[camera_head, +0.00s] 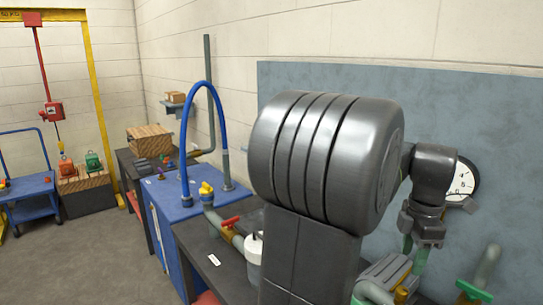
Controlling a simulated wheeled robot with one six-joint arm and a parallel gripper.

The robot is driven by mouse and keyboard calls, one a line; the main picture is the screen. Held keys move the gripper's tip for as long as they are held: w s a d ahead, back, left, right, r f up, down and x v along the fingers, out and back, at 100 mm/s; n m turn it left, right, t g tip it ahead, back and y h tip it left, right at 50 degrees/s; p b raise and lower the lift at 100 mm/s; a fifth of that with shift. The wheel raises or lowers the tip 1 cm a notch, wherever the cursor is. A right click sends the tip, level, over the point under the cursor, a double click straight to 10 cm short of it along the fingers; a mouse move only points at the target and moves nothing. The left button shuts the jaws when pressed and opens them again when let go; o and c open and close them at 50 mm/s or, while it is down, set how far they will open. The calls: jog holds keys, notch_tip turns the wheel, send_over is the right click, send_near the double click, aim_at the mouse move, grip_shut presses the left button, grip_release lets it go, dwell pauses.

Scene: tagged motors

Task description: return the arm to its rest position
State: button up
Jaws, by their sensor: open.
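My dark grey arm (330,150) fills the middle and right of the head view, with its large ribbed joint close to the camera. It reaches to the right, and its wrist bends down in front of the blue-grey wall panel. My gripper (414,249) points down with its two greenish fingers apart. I see nothing held between them. A grey-green finned motor (389,272) lies just left of and below the fingers. I cannot tell whether they touch it. My arm hides part of the bench and wall behind it.
A round gauge (462,184) is partly hidden behind the wrist. Pipes with a green valve handle (474,291) stand at lower right. Grey floor at left is open.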

aim_at(403, 290)
notch_tip(403, 290, down, 10)
jog(key=shift+r+p, duration=0.15)
jog(key=shift+p, duration=0.15)
jog(key=m, duration=0.4)
jog(key=shift+r, duration=0.1)
jog(key=m, duration=0.5)
jog(key=shift+b, duration=0.4)
jog(key=m, duration=0.4)
jog(key=shift+m, duration=0.4)
jog(key=shift+m+b, duration=0.6)
jog(key=shift+m, duration=1.6)
